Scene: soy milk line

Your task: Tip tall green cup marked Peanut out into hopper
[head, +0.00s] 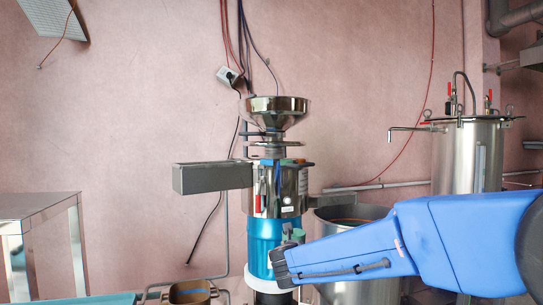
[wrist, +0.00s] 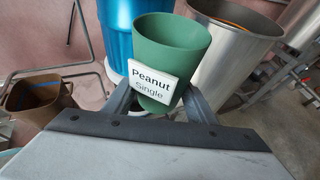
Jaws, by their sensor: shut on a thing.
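My gripper (wrist: 160,108) is shut on the tall green cup (wrist: 172,45) in the wrist view. The cup carries a white label reading "Peanut single" and looks roughly upright; its contents cannot be made out. In the head view a small part of the green cup (head: 295,236) shows above my gripper (head: 280,268), in front of the blue section of the grinding machine. The hopper (head: 275,113) is the shiny metal funnel on top of that machine, well above my gripper and the cup.
The machine's metal spout (head: 212,178) juts out to the left. A large steel pot (head: 350,290) stands right of the machine, partly behind my arm. A brown container (head: 190,293) sits low on the left. A steel table (head: 40,205) is at far left.

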